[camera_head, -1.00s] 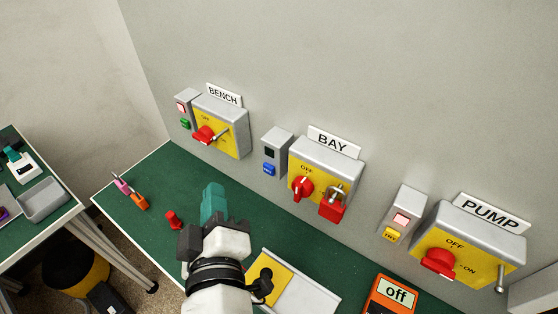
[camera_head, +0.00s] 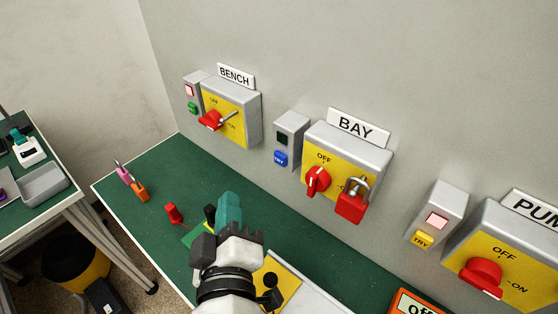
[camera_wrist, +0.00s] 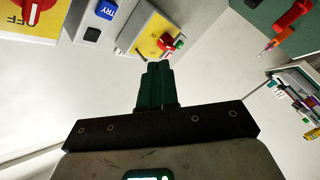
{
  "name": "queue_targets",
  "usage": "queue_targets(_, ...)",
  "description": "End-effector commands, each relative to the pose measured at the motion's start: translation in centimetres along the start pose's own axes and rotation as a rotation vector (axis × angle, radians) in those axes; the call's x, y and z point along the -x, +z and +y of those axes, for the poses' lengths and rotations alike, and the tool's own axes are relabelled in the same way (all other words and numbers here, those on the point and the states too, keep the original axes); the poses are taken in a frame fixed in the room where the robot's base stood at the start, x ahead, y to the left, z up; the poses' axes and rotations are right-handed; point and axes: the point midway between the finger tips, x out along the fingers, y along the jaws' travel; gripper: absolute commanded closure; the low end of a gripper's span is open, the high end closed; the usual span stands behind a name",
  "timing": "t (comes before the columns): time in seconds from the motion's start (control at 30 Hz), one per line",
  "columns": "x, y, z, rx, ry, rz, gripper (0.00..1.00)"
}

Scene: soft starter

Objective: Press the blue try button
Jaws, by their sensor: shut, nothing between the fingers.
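The blue try button (camera_head: 280,159) is on a small grey box (camera_head: 291,135) on the wall, just left of the BAY switch box (camera_head: 340,190). In the wrist view the blue button (camera_wrist: 106,9) is at the upper left, apart from the fingertips. My gripper (camera_head: 230,200) has green fingers that are shut and empty. In the head view it shows below and left of the blue button, over the green bench. The fingers also show in the wrist view (camera_wrist: 155,68), pointing up the picture. The gap to the wall is hard to judge.
A red padlock (camera_head: 351,205) hangs on the BAY box beside its red handle (camera_head: 317,181). A BENCH box (camera_head: 230,112) is left and a PUMP box (camera_head: 505,255) right. Pliers (camera_head: 139,190) and a red item (camera_head: 173,213) lie on the green bench (camera_head: 150,165).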

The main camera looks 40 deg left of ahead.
Motion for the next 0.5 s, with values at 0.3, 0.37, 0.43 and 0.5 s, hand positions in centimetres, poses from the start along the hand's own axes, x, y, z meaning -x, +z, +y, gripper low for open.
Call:
queue_targets(0.3,-1.0,0.6,0.8,0.0,0.0,-0.001,1.0)
queue_targets(0.37,-1.5,0.9,1.3,0.0,0.002,-0.002,1.0)
queue_targets(0.43,-2.1,1.4,1.8,0.0,0.002,-0.002,1.0)
queue_targets(0.5,-2.8,1.8,2.3,0.0,0.001,-0.001,1.0)
